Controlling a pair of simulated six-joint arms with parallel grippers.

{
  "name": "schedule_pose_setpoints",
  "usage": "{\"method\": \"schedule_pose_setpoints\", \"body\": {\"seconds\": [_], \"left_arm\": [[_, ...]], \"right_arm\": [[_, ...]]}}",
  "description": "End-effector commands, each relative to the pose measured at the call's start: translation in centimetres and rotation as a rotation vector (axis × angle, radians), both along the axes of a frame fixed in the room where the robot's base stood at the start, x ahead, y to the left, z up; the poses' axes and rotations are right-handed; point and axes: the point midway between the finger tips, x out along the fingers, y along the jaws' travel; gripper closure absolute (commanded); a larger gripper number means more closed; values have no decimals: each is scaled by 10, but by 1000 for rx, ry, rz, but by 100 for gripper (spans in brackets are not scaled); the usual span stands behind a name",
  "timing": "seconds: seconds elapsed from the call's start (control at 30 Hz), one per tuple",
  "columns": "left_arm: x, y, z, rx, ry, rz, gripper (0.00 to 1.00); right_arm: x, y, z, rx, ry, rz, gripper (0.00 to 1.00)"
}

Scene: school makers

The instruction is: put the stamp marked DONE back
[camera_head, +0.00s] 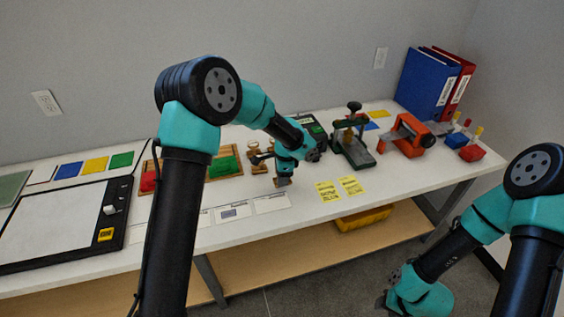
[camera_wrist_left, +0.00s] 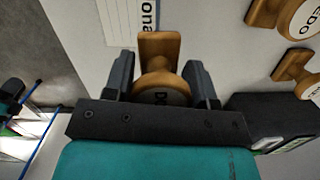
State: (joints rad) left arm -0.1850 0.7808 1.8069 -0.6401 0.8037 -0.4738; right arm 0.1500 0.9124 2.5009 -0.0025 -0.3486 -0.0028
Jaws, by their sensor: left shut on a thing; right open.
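My left gripper (camera_head: 284,177) is shut on a wooden stamp above the front part of the table. In the left wrist view the stamp (camera_wrist_left: 160,62) sits between the two fingers (camera_wrist_left: 160,80); its round top shows letters that look like "DO", the rest hidden by the gripper. Other wooden stamps (camera_head: 256,154) stand just left of and behind the gripper; the wrist view shows one stamp (camera_wrist_left: 285,14) with letters ending "EDO" and another (camera_wrist_left: 292,68) below it. My right gripper (camera_head: 390,301) is open, low at the bottom right, off the table.
Printed cards (camera_head: 271,203) lie along the front edge, with yellow notes (camera_head: 328,191) to the right. A wooden tray (camera_head: 167,181) with red and green pads is left. A black-green device (camera_head: 352,150) and an orange device (camera_head: 405,135) stand to the right.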

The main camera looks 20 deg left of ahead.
Motion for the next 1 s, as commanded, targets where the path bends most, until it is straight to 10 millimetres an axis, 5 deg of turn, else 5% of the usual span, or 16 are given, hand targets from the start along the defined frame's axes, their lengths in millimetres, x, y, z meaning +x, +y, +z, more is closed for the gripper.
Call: {"method": "schedule_pose_setpoints", "body": {"seconds": [0.7, 1.0], "left_arm": [[112, 33, -12, -1, 0, 1, 73], [130, 37, -13, 0, -1, -1, 73]], "right_arm": [[0, 0, 0, 0, 0, 0, 57], [0, 0, 0, 0, 0, 0, 57]]}}
